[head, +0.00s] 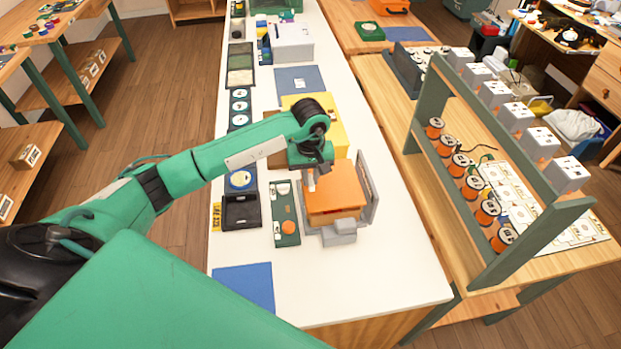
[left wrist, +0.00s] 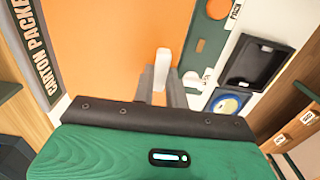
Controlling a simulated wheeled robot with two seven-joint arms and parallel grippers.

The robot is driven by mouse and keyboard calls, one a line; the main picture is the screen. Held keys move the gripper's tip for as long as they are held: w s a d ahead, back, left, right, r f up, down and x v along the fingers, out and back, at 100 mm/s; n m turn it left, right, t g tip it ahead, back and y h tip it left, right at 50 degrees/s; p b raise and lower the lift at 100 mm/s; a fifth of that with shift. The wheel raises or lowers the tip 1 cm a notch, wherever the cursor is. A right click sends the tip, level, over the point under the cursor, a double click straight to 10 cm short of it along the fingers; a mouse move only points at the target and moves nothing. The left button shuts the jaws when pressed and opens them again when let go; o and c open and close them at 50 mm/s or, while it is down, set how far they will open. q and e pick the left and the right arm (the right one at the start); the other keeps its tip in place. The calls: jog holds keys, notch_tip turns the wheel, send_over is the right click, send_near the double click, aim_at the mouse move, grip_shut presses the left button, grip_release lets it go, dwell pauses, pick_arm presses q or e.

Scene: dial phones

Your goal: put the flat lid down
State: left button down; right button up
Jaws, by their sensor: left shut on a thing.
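The flat lid (head: 338,184) looks like an orange square panel over an orange box body in a grey fixture on the white bench. It fills much of the left wrist view (left wrist: 110,50). My left gripper (head: 313,181) is over the lid's left part, pointing down. Its fingers (left wrist: 163,85) are shut on a small white upright tab that seems to belong to the lid. I cannot tell whether the lid touches what is under it. My right gripper is not in view.
A grey upright plate (head: 369,190) stands right of the lid, and a grey block (head: 339,233) in front. A green strip (head: 285,213) and black tray (head: 241,211) lie to the left. A yellow box (head: 328,125) is behind. The near bench is mostly clear around a blue mat (head: 244,286).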

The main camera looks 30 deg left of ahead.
pick_arm(q)
jog(key=shift+f, duration=1.05)
jog(key=shift+f+b, duration=0.45)
jog(key=shift+b, duration=0.1)
jog(key=c, duration=1.4)
grip_release()
jog(key=shift+r, duration=0.1)
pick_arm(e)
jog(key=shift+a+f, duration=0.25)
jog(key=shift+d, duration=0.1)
